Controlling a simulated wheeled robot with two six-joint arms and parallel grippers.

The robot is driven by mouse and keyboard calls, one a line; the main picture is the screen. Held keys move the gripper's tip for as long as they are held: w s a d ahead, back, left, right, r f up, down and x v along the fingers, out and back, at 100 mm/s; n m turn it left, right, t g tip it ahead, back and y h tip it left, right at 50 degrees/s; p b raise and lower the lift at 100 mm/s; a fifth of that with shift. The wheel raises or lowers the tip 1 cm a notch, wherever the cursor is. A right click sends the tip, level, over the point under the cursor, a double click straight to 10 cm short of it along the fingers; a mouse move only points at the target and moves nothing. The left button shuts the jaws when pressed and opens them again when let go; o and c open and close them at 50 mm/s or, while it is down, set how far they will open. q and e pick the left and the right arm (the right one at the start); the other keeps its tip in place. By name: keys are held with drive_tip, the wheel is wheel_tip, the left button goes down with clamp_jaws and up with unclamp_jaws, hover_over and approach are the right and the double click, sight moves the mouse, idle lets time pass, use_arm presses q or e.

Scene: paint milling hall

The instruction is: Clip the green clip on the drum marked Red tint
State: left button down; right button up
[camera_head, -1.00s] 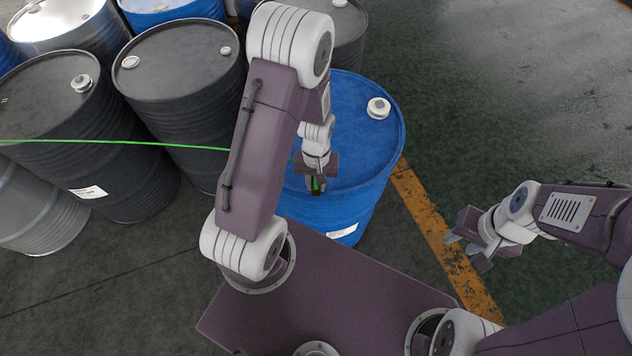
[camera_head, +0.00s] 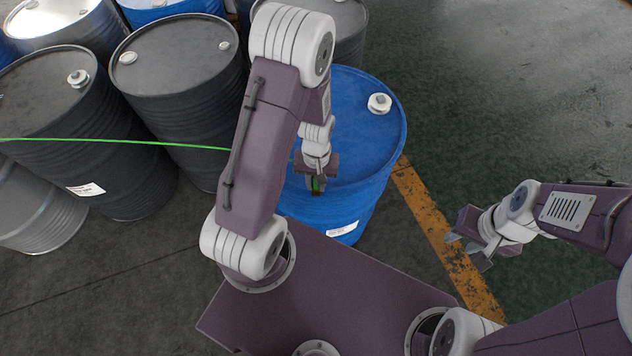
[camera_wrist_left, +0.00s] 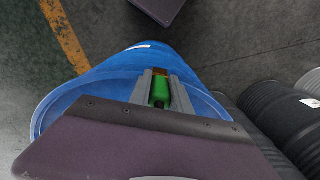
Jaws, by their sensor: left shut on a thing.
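The green clip (camera_wrist_left: 160,90) is between the fingers of my left gripper (camera_wrist_left: 160,85), which is shut on it. In the head view my left gripper (camera_head: 315,187) is over the near rim of a blue drum (camera_head: 365,140), and only a bit of green shows there. A green cable (camera_head: 130,143) comes from the left and passes behind my left arm. A white label (camera_head: 342,229) is on the blue drum's near side, its print too small to read. I cannot tell whether the clip touches the rim. My right gripper (camera_head: 468,250) is open and empty at the right, away from the drum.
Dark drums (camera_head: 178,60) stand close together at the left, one with a white label (camera_head: 86,189). Another blue drum (camera_head: 170,8) is at the back. A worn yellow floor line (camera_head: 430,215) runs right of the near blue drum. The floor further right is clear.

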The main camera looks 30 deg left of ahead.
use_arm(q)
drive_tip(key=shift+f+b, duration=0.35)
drive_tip(key=shift+f, duration=0.15)
drive_tip(key=c, duration=1.1)
unclamp_jaws()
drive_tip(key=r, duration=0.9)
drive_tip(key=shift+w+a, duration=0.1)
drive_tip(key=shift+w, duration=0.1)
